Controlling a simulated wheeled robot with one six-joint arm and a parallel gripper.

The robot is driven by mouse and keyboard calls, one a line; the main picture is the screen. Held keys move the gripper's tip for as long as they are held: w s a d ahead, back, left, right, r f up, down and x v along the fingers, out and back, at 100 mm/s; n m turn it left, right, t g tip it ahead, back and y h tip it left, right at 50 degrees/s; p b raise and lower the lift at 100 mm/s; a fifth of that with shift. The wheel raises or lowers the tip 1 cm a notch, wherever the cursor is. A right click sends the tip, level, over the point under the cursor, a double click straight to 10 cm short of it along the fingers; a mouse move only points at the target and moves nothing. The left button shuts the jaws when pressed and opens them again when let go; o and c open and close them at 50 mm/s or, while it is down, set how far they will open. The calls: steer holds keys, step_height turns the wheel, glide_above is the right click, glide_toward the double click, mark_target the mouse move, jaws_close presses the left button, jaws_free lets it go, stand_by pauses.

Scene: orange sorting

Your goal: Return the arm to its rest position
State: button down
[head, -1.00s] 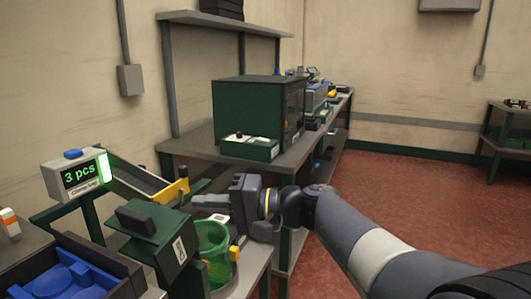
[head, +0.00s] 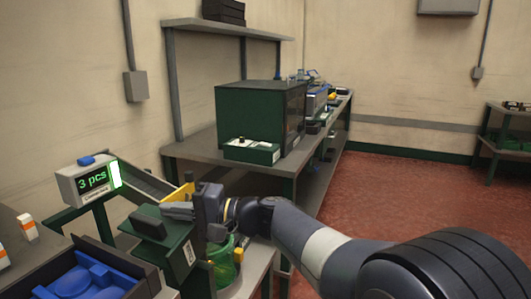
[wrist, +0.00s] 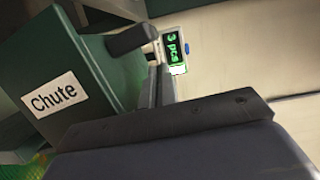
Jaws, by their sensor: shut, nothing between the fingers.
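My gripper (head: 178,210) is in the head view at the lower middle left, above and beside the green chute machine (head: 165,243). It is shut and holds nothing. My arm reaches in from the lower right. In the wrist view the dark gripper body fills the lower part, and the green box labelled "Chute" (wrist: 80,85) stands close on the left. The counter display (head: 92,181) reads "3 pcs" and also shows in the wrist view (wrist: 175,45). A green transparent bucket (head: 226,264) stands below my gripper, partly hidden by my wrist.
A dark tray with blue hollows (head: 88,280) lies at the lower left, with orange-and-white items (head: 28,227) beside it. A bench (head: 190,150) carries a dark green cabinet (head: 248,112) behind my arm. Red floor (head: 400,195) is open on the right.

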steer(key=w+d+m+y+p, duration=0.1)
steer(key=w+d+m+p, duration=0.3)
steer(key=w+p, duration=0.4)
steer(key=d+f, duration=0.1)
steer(key=d, duration=0.7)
steer(key=shift+s+d+t+b, duration=0.2)
steer(key=shift+d+t+b, duration=0.1)
steer(key=shift+b, duration=0.15)
steer(key=shift+f, duration=0.1)
steer(key=shift+s, duration=0.1)
